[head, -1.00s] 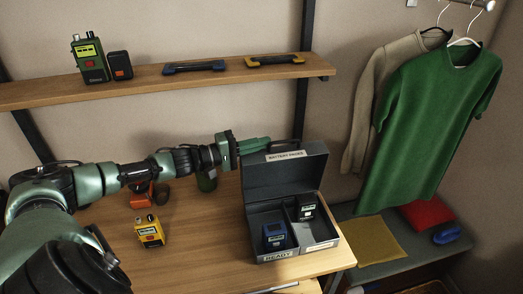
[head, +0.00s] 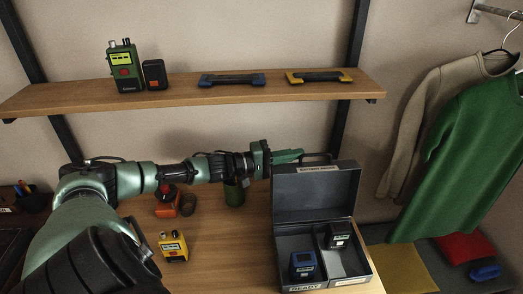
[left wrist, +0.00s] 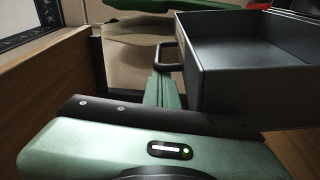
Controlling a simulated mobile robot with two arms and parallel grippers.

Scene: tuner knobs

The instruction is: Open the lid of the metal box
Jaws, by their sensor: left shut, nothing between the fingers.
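The grey metal box (head: 283,270) stands on the wooden table with its lid (head: 316,196) raised, about upright, at the back. A label runs along the lid's upper edge. Inside are two compartments, with a blue device (head: 303,264) in the left one and a dark device (head: 338,236) in the right one. My left gripper (head: 302,155) is shut and empty, behind the lid's top edge near its dark handle. In the left wrist view the shut fingers (left wrist: 158,88) lie beside the lid (left wrist: 235,95) and its handle (left wrist: 167,56); contact is unclear. My right gripper is out of view.
A yellow device (head: 173,246), an orange object (head: 166,208) and a green cup (head: 234,194) stand on the table left of the box. A shelf (head: 200,96) with a green radio (head: 125,68) spans the wall above. Shirts hang at right.

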